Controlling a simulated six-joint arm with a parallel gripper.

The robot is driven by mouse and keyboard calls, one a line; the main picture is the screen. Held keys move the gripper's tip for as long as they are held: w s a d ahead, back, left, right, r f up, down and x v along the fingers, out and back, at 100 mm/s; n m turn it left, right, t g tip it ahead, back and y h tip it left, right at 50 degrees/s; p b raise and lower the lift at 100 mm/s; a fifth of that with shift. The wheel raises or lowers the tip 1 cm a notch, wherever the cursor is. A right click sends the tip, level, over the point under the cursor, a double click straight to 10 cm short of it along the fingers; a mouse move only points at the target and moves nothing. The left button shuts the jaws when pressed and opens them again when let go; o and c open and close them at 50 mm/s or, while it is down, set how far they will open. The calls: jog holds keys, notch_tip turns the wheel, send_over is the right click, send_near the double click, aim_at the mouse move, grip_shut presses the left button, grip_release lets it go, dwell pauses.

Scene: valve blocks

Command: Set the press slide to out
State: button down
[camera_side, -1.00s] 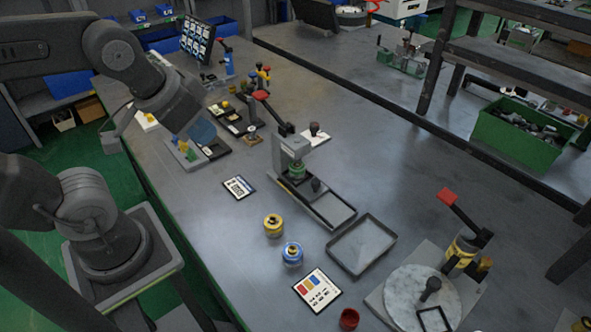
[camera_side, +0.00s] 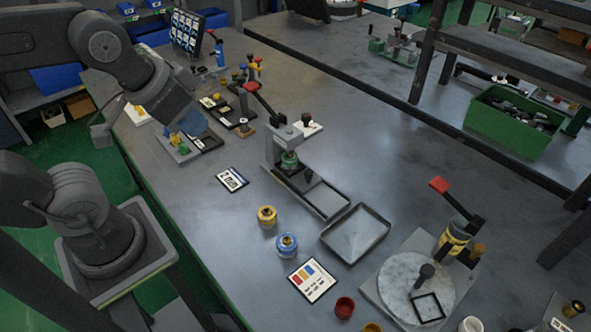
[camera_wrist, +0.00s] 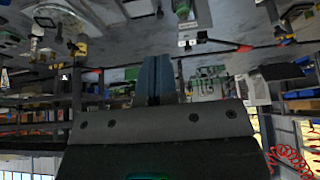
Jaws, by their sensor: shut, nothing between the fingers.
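The press (camera_side: 283,143) stands mid-bench in the side view, with a long black lever ending in a red grip (camera_side: 252,86). A green-banded valve block (camera_side: 289,160) sits under its head. The slide's dark knob (camera_side: 308,174) is close to the press body, and the outer part of the slide track (camera_side: 325,198) is empty, so the slide looks in. My gripper (camera_side: 193,124) is up and to the left of the press, apart from it, above small parts near the bench edge. In the wrist view its blue fingers (camera_wrist: 154,80) are together and empty.
A yellow block (camera_side: 267,216) and a blue block (camera_side: 287,244) stand in front of the press. An empty tray (camera_side: 355,234) lies beside the track's outer end. A round turntable (camera_side: 412,282) with a red-gripped lever is at front right.

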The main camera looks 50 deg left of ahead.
aim_at(309, 172)
jog(key=c, duration=1.8)
grip_release()
